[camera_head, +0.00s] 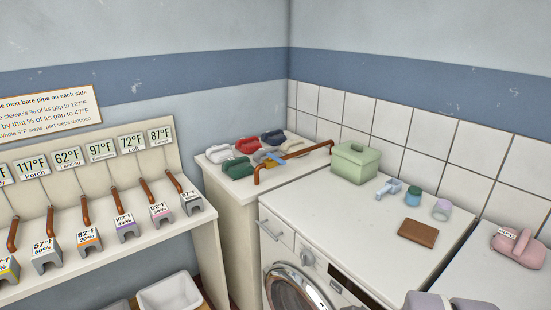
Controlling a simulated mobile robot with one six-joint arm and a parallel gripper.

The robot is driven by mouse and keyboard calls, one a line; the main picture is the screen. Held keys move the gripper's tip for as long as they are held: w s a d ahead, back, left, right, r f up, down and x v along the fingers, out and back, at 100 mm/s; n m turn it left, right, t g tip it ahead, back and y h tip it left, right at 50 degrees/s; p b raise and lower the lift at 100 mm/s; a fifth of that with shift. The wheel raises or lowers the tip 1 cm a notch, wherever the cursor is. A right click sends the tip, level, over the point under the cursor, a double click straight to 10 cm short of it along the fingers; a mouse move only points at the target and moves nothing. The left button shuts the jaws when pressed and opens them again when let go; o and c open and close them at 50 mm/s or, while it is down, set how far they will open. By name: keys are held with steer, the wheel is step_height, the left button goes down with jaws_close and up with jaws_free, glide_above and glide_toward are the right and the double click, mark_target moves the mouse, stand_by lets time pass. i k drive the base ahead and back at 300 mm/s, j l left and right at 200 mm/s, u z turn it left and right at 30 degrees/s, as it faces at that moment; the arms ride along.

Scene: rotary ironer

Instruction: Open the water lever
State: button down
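A grey bar handle (273,230) sits on the machine's upper front left. My gripper is not in view.
A green lidded box (355,162), two small jars (413,195) and a brown block (418,233) stand on the machine. A rack with copper pipes and labelled sleeves (125,226) is at left, a white bin (168,293) below.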

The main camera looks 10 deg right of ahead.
mark_target(271, 156)
steer(key=i+j, duration=0.1)
steer(key=i, duration=0.4)
steer(key=i+j+z, duration=0.1)
steer(key=i, duration=0.4)
